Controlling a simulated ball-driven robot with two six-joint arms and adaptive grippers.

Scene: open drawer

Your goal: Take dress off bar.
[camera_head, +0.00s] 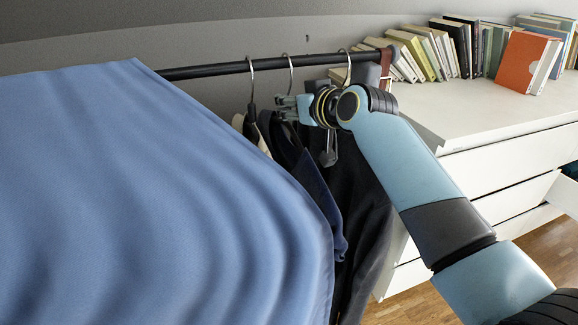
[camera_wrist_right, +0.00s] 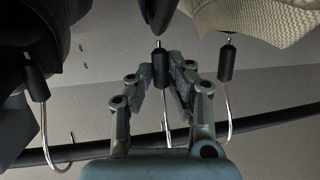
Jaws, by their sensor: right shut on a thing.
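Several garments hang from a black bar (camera_head: 205,70) on hangers with metal hooks. My right gripper (camera_head: 284,108) is just below the bar at the middle hanger (camera_head: 290,70). In the right wrist view, its fingers (camera_wrist_right: 162,78) are shut around the black neck of this hanger (camera_wrist_right: 160,62). A dark blue garment (camera_head: 318,190) hangs below the gripper, with its upper part hidden. A black garment (camera_head: 365,210) hangs to its right and a cream one (camera_head: 262,143) to its left. I cannot tell which is the dress. My left gripper is out of view.
A large blue cloth (camera_head: 150,190) fills the left foreground and hides part of the garments. A white dresser (camera_head: 470,110) stands at the right, with drawers pulled out and books (camera_head: 440,50) on top. Another hanger (camera_wrist_right: 226,65) is close beside my fingers.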

